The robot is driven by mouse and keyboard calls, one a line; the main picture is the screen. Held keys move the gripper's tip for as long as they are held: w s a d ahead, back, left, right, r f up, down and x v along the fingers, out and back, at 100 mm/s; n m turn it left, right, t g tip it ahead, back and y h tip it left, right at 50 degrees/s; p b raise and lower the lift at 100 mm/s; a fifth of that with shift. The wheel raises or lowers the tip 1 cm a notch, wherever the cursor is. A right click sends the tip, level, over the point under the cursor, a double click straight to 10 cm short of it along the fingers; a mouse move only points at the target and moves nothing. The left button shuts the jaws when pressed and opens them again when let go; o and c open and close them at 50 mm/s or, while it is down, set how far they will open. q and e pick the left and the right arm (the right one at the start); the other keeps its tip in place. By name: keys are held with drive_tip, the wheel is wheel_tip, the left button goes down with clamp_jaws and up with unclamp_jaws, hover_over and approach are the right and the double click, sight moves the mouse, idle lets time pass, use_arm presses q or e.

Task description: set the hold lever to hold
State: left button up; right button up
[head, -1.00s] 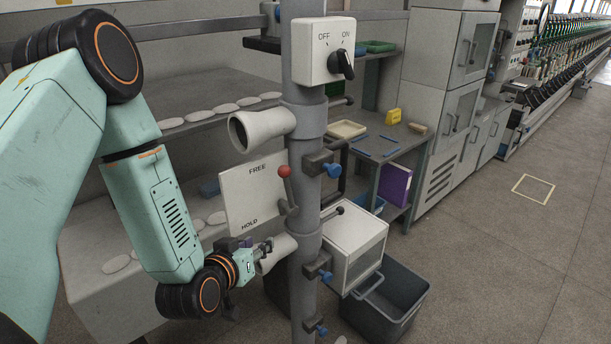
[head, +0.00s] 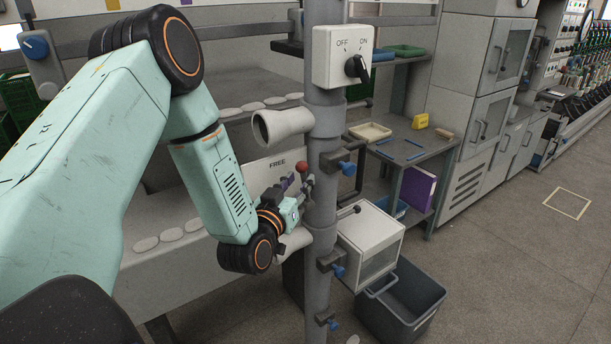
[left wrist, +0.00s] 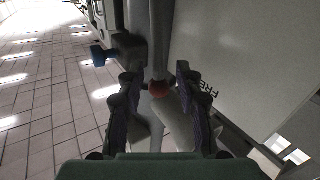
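The hold lever has a red ball knob (head: 301,166) and stands on the grey post (head: 321,200), its knob up at the FREE end of the white plate (head: 262,172). The HOLD marking is hidden behind my left arm. My left gripper (head: 298,187) is at the lever, just below the knob in the head view. In the left wrist view, the fingers of my left gripper (left wrist: 155,76) are open, with the red knob (left wrist: 159,89) between them. I see no clear contact. My right gripper is not in view.
An off/on switch box (head: 342,56) sits higher on the post. A pale funnel (head: 281,125) and blue-knobbed clamps (head: 347,168) stick out around the lever. A white box (head: 370,240) and a grey bin (head: 402,302) are right of the post.

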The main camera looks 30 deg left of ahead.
sight(303, 178)
use_arm(q)
drive_tip(key=shift+w+a+f, duration=0.1)
drive_tip(key=shift+w+a, duration=0.05)
drive_tip(key=shift+w, duration=0.5)
drive_tip(key=shift+w+a, duration=0.15)
drive_tip(key=shift+w, duration=0.9)
drive_tip(key=shift+d, duration=0.2)
drive_tip(key=shift+s, duration=0.1)
drive_tip(key=shift+a, duration=0.1)
drive_tip(key=shift+c, duration=0.4)
drive_tip(key=shift+a, duration=0.1)
drive_tip(key=c, duration=0.3)
clamp_jaws()
